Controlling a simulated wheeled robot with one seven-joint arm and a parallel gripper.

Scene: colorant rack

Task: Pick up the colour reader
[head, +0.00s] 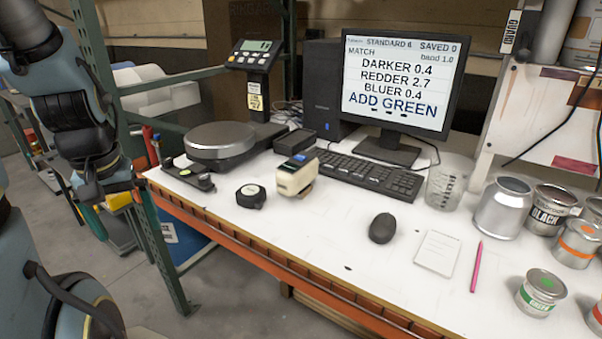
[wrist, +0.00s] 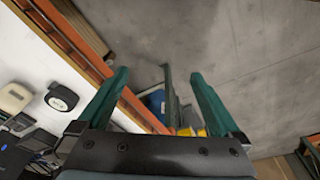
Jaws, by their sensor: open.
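The colour reader appears to be the cream handheld device with a dark top (head: 296,175), standing on the white bench in front of the keyboard. In the wrist view a cream device (wrist: 14,97) shows at the left edge, partly cut off. My gripper (wrist: 160,73) is open and empty, its two green fingers spread over the floor beyond the bench's orange edge. In the head view my arm hangs at the far left, off the bench, well apart from the cream device.
The keyboard (head: 368,176), mouse (head: 382,228) and several cans lie to the right. A green rack post (head: 160,240) stands between my arm and the bench.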

